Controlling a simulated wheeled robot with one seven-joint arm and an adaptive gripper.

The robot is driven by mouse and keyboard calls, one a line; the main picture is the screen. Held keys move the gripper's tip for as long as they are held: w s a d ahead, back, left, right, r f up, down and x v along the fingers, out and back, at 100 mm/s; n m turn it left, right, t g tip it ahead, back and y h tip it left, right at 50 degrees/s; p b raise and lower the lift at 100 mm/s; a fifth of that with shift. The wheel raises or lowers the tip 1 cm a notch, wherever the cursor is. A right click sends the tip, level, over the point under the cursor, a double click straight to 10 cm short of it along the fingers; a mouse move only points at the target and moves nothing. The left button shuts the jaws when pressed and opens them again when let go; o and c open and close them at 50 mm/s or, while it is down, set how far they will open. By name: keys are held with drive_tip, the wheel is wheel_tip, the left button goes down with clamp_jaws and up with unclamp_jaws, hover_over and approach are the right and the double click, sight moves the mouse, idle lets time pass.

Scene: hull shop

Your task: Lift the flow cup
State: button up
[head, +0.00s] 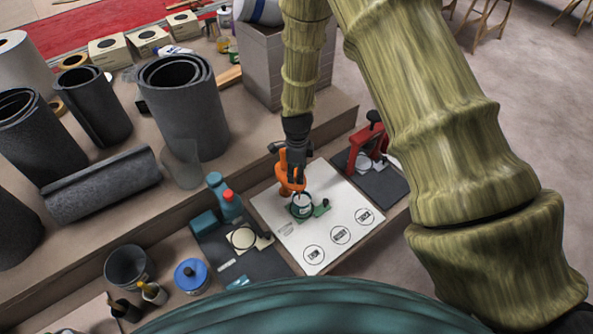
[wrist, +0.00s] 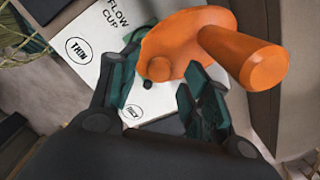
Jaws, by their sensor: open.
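An orange piece with a thick round handle (wrist: 240,55) fills the upper middle of the wrist view; I take it for the flow cup, though its bowl is not clear. In the head view this orange piece (head: 287,181) stands over the white board (head: 275,208). My gripper (wrist: 165,58) is open, its two teal fingers reaching either side of the orange piece's near edge; firm contact cannot be told. In the head view my gripper (head: 297,160) is partly hidden by it. A small white cup (head: 303,203) with green around it sits just below. The board bears "FLOW CUP" lettering and labelled circles.
A red stand (head: 365,145) is right of the board. A blue-lidded tin (head: 191,276) and dark bucket (head: 128,266) are nearer. Dark rolls (head: 185,110) stand behind.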

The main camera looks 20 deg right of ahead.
drive_tip(key=shift+f, duration=0.65)
clamp_jaws()
